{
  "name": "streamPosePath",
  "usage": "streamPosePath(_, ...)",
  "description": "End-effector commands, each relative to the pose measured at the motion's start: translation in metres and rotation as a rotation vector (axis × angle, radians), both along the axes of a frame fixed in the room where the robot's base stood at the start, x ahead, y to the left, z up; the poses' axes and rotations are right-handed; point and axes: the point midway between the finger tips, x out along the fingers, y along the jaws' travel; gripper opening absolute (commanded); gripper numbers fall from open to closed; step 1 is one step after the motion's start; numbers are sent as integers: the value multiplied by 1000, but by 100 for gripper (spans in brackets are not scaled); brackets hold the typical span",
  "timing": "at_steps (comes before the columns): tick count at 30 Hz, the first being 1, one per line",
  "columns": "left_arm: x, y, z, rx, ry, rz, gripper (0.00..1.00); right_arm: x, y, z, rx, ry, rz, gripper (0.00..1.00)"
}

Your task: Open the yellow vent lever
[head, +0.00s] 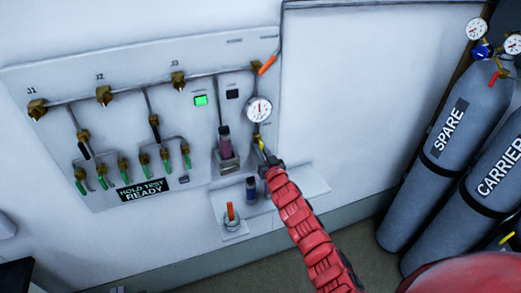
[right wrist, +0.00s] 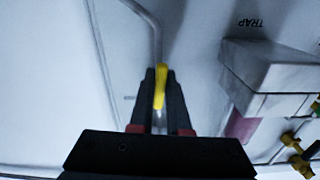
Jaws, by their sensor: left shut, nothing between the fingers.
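The yellow vent lever (head: 261,143) sits on the panel just below the round gauge, pointing down toward my gripper. In the right wrist view the lever (right wrist: 161,85) stands between the two dark fingers, in front of a grey pipe. My right gripper (head: 264,161) reaches it from below. It also shows in the right wrist view (right wrist: 162,75), its fingers close together on both sides of the lever. The fingers hide part of the lever's lower end in the head view. My left gripper is not seen.
The gauge (head: 259,109) and an orange-handled valve (head: 268,65) are above the lever. A trap with a dark vial (head: 225,144) is left of it. A shelf (head: 290,190) juts out below, holding another vial (head: 252,189). Gas cylinders (head: 437,155) stand at right.

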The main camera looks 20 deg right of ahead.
Motion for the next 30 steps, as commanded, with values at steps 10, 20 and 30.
streamPosePath(10,0,0,-3,0,0,0,0,0,0,-1,-19,-1,0,0)
streamPosePath(20,0,0,-7,0,0,0,0,0,-3,0,-107,-3,-1,0)
streamPosePath(30,0,0,-7,0,0,0,0,0,-3,0,-105,-4,0,45)
